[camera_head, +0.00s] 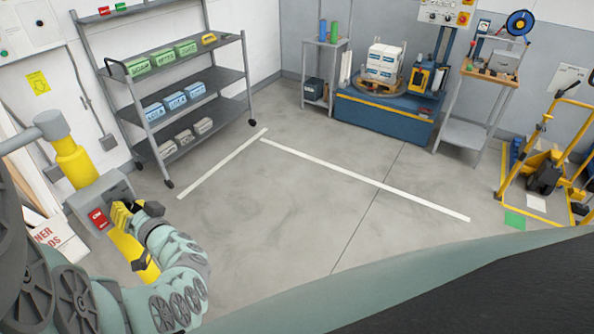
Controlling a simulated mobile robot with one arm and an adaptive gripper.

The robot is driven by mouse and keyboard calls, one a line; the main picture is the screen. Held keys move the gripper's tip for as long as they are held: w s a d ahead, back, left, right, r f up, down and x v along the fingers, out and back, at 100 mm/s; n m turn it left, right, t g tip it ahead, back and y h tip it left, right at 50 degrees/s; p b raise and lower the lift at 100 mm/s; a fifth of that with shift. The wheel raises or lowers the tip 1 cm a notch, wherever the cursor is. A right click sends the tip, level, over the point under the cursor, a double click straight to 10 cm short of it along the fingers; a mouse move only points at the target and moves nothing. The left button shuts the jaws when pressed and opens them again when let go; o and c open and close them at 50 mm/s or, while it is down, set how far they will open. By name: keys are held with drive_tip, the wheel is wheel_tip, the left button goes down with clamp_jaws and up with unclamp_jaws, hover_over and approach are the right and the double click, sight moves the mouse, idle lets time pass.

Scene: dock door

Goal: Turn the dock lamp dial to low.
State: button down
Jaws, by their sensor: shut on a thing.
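A grey control box (88,204) with a red label or switch (98,217) is mounted on a yellow post (72,163) at the lower left. My gripper (128,212) is at the right side of this box, reaching in from the lower right. It is shut on a small part there, which I take to be the dock lamp dial. The fingers and wrist cover the dial, so its pointer, markings and setting cannot be read.
A grey shelf rack (185,95) with green, blue and grey bins stands behind the post. A blue platform (385,118) with stacked boxes is at the back. A yellow pallet jack (548,165) is at the right. The marked floor between is clear.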

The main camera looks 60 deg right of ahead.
drive_tip(key=n+b, duration=0.2)
drive_tip(key=f+n+b, duration=0.1)
drive_tip(key=n, duration=0.1)
drive_tip(key=shift+a+n+b, duration=0.15)
drive_tip(key=shift+n+b, duration=0.15)
drive_tip(key=shift+b, duration=0.1)
drive_tip(key=n+b, duration=0.5)
drive_tip(key=b, duration=0.1)
drive_tip(key=shift+f+n+y, duration=0.1)
drive_tip(key=shift+n+y, duration=0.2)
drive_tip(key=n+b, duration=0.4)
drive_tip(key=shift+d, duration=0.2)
drive_tip(key=n+b, duration=0.3)
drive_tip(key=b, duration=0.1)
drive_tip(key=shift+d+n+t+y, duration=0.15)
drive_tip(key=shift+n+t+y, duration=0.15)
drive_tip(key=shift+r+n+b, duration=0.15)
drive_tip(key=shift+n+b, duration=0.55)
drive_tip(key=shift+n, duration=0.25)
drive_tip(key=shift+r+n+b, duration=0.15)
drive_tip(key=shift+n+b, duration=0.55)
drive_tip(key=shift+n, duration=0.25)
drive_tip(key=shift+r, duration=0.1)
drive_tip(key=c, duration=0.7)
unclamp_jaws()
drive_tip(key=shift+r, duration=0.1)
